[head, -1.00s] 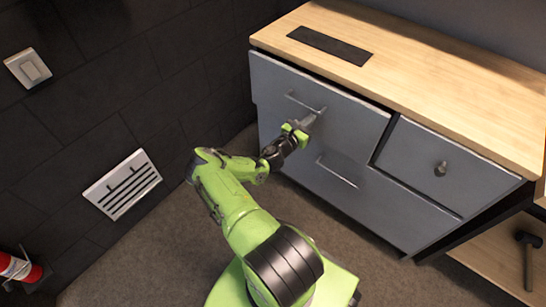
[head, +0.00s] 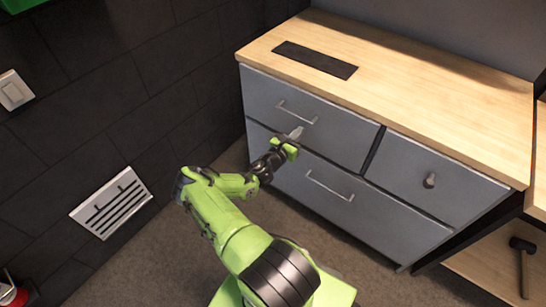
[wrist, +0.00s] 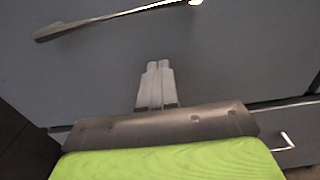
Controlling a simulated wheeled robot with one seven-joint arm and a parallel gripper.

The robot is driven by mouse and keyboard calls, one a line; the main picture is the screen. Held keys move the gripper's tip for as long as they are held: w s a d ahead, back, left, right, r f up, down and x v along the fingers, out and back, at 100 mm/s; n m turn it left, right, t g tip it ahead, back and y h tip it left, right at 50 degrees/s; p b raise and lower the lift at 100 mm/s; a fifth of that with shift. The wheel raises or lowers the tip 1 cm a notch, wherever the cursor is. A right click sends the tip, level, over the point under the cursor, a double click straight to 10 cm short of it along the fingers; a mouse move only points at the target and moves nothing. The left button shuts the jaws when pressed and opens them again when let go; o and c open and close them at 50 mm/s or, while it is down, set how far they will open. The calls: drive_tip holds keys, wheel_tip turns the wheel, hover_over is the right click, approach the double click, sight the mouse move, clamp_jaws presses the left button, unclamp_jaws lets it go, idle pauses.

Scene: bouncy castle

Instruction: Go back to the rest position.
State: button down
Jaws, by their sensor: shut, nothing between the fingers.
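My gripper (head: 297,132) is in front of the grey cabinet, a little below and right of the handle of the upper left drawer (head: 345,130). In the wrist view the two fingers of my gripper (wrist: 158,66) are together with nothing between them. The drawer handle (wrist: 110,20) crosses the top of the wrist view, apart from the fingertips. The upper left drawer looks shut, its front about level with the others.
The lower drawer (head: 285,180) and the right drawer (head: 440,165) are on the same cabinet, under a wooden top (head: 430,90). A dark wall with a white vent (head: 110,203) stands at left. A hammer (head: 523,262) lies at lower right. Carpeted floor is free beside my base.

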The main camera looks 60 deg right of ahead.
drive_tip(key=w+a+p, duration=0.1)
drive_tip(key=a+p, duration=0.1)
drive_tip(key=a, duration=1)
drive_tip(key=w+a+r+m+t+y+p, duration=0.1)
drive_tip(key=w+a+r+m+y+p, duration=0.25)
drive_tip(key=a+r+m+y, duration=0.6)
drive_tip(key=w+a+r+m+y+p, duration=0.2)
drive_tip(key=a+r+m+y+p, duration=0.35)
drive_tip(key=a+r, duration=0.8)
drive_tip(key=s+a+r+m+t+y+p, duration=0.1)
drive_tip(key=s+a+r+t, duration=0.2)
drive_tip(key=r, duration=0.7)
drive_tip(key=s+a+r+t+y+p, duration=0.1)
drive_tip(key=s+a+r+t+y, duration=0.1)
drive_tip(key=s+a+r, duration=0.6)
drive_tip(key=a+r+t, duration=0.1)
drive_tip(key=a, duration=0.3)
drive_tip(key=shift+s+a+r+m+p, duration=0.2)
drive_tip(key=shift+a+r+m+p, duration=0.1)
drive_tip(key=shift+r+m+p, duration=0.1)
